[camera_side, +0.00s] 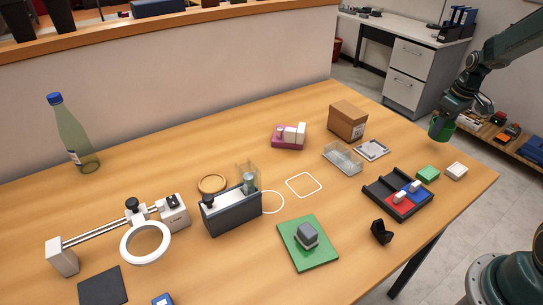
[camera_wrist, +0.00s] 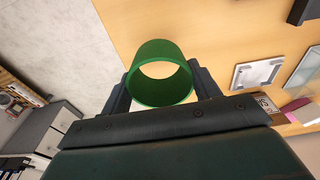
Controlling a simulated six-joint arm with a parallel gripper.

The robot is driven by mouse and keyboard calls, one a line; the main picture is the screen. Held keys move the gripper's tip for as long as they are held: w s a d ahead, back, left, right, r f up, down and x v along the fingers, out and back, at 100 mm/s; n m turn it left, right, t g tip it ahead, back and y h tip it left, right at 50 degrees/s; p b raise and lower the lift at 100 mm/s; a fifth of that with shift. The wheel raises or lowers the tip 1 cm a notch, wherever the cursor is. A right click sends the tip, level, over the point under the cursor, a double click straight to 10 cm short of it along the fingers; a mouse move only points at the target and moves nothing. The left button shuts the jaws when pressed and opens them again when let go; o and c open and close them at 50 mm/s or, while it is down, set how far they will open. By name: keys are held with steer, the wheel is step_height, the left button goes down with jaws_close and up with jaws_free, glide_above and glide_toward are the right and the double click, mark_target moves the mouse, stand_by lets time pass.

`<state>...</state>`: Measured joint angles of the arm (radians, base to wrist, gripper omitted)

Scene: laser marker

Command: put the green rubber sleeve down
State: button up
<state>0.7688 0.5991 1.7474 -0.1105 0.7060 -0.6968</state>
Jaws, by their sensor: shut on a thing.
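My gripper (camera_side: 441,128) is at the far right of the side view, above the right end of the table. It is shut on the green rubber sleeve (camera_side: 440,129). In the wrist view the sleeve (camera_wrist: 143,69) is a green ring with an open bore, held between the two fingers (camera_wrist: 160,90). In the side view it is held up in the air, apart from the wooden table (camera_side: 250,275). I cannot tell its exact height above the table.
A cardboard box (camera_side: 347,120), clear container (camera_side: 341,158) and grey-white plate (camera_side: 372,150) are farther back. White outlines (camera_side: 304,185) mark bare table.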

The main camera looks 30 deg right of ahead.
steer(key=shift+f, duration=2.1)
steer(key=shift+f, duration=0.1)
steer(key=o, duration=0.9)
steer(key=shift+o, duration=0.2)
step_height(320, 180, up, 12)
steer(key=s, duration=0.1)
steer(key=shift+s, duration=0.25)
